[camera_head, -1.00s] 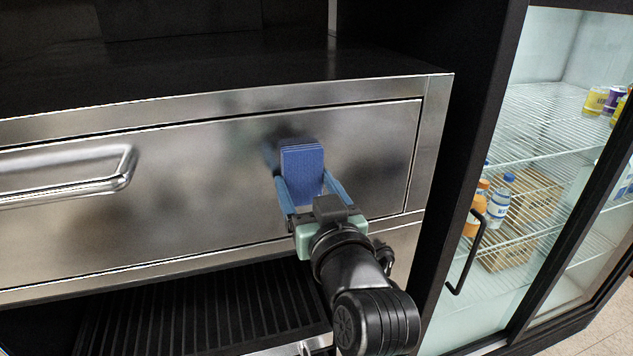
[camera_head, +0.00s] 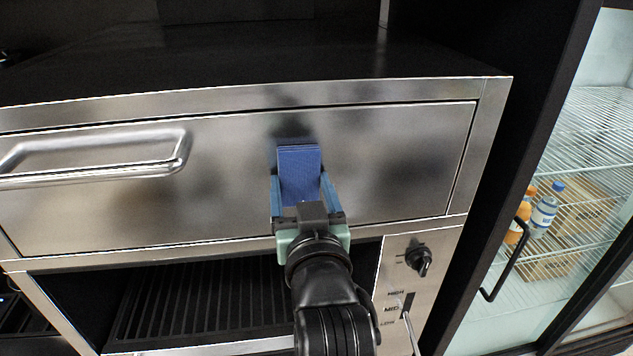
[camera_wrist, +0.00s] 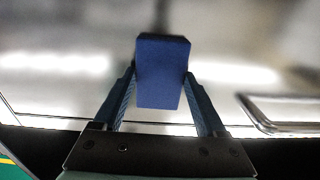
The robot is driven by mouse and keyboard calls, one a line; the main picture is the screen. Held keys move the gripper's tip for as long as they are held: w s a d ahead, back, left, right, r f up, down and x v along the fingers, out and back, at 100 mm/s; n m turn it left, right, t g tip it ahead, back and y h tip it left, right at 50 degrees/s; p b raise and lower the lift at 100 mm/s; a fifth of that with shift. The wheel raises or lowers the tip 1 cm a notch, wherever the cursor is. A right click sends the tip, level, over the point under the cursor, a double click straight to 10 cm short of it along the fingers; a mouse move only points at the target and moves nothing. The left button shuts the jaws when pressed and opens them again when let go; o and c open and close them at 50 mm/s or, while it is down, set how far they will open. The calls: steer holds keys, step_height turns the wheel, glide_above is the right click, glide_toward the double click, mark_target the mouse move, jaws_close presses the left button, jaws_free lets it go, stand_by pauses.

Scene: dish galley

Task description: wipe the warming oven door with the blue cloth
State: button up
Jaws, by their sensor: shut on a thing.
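The blue cloth (camera_head: 300,172) is a folded block held upright between the fingers of my gripper (camera_head: 300,190). In the wrist view the cloth (camera_wrist: 160,72) sits between the two blue fingers of my gripper (camera_wrist: 160,90), which are shut on it. The warming oven door (camera_head: 400,150) is a wide brushed-steel front panel with a bar handle (camera_head: 90,160) at its left. The cloth is in front of the door, right of the handle, with a dark blurred reflection just above it. Whether the cloth touches the door is hard to tell.
Below the door is an open bay with a dark ribbed rack (camera_head: 200,305). A control knob (camera_head: 419,261) and a lever switch (camera_head: 408,306) are at lower right. A glass-door fridge (camera_head: 590,130) with a black handle (camera_head: 505,262) and bottles stands at right.

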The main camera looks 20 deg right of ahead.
steer(key=shift+s+a, duration=0.15)
steer(key=shift+v, duration=2.9)
steer(key=shift+v, duration=1.5)
